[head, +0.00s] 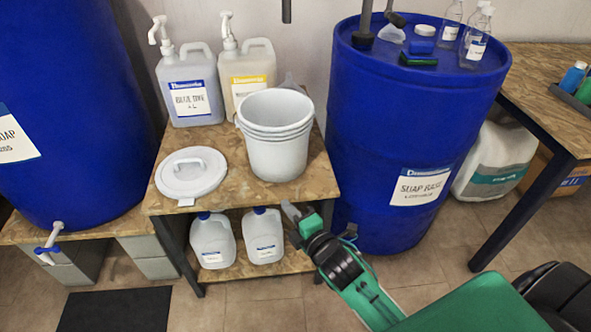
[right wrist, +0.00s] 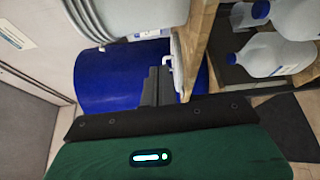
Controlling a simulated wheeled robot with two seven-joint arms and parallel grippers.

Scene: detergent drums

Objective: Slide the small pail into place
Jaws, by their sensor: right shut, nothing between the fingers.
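The small pail (head: 278,150) is pale grey-white, open at the top and upright on the wooden top of a low stand (head: 230,200), near its right part. The pail's side also fills the upper left of the right wrist view (right wrist: 135,14). My right gripper (head: 291,212) is shut and empty, in front of the stand's front right edge and below the pail. It looks apart from the pail. Its shut fingers also show in the right wrist view (right wrist: 158,86). My left gripper is out of view.
A white lid (head: 191,173) lies left of the pail. Two pump jugs, one grey (head: 189,88) and one yellowish (head: 247,75), stand behind. A blue drum (head: 405,130) stands close on the right. Two jugs (head: 212,241) sit on the lower shelf.

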